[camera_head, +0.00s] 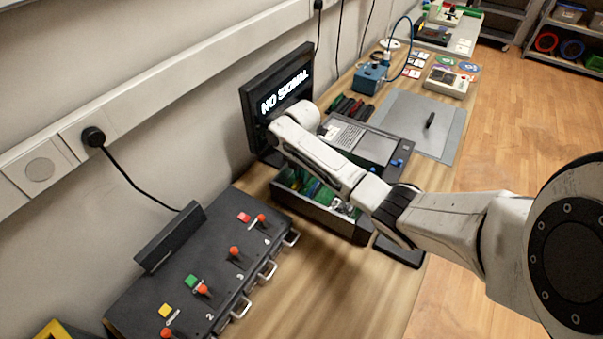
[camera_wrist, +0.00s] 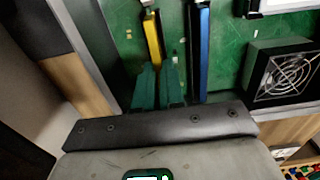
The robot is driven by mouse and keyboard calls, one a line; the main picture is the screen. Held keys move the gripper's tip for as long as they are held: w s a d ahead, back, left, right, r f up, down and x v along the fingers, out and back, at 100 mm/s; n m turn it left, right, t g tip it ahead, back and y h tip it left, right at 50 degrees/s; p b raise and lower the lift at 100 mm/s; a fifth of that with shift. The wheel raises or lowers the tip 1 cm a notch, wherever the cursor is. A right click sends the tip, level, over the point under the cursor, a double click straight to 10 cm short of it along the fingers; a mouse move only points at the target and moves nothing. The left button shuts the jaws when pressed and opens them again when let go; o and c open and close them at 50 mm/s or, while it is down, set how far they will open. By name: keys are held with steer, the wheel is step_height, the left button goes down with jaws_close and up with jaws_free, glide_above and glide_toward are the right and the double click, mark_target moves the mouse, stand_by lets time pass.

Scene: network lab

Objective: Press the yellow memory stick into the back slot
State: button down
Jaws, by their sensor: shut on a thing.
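The yellow memory stick (camera_wrist: 152,38) stands edge-on over the green board (camera_wrist: 225,60) in the wrist view, along a dark slot with a pale latch at its far end. My gripper (camera_wrist: 158,70) has its two green fingers close together at the stick's near end, shut on it. I cannot tell how deep the stick sits in the slot. A blue stick (camera_wrist: 198,45) stands in a slot to the right, apart from the fingers. In the head view, the open dark case (camera_head: 332,220) holds the board; my arm hides the gripper and the yellow stick.
A fan (camera_wrist: 284,77) sits right of the sticks in the wrist view. A monitor reading NO SIGNAL (camera_head: 280,98) stands behind the case. A black switch panel (camera_head: 215,265) lies in front of it at left. A grey mat (camera_head: 425,115) lies beyond the case.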

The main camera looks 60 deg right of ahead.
steer(key=shift+f, duration=0.4)
stand_by(0.3)
steer(key=c, duration=1.2)
jaws_free()
steer(key=shift+o, duration=0.6)
steer(key=shift+o, duration=0.8)
step_height(320, 180, up, 6)
steer(key=p, duration=0.5)
steer(key=shift+f, duration=0.15)
steer(key=shift+r, duration=1.2)
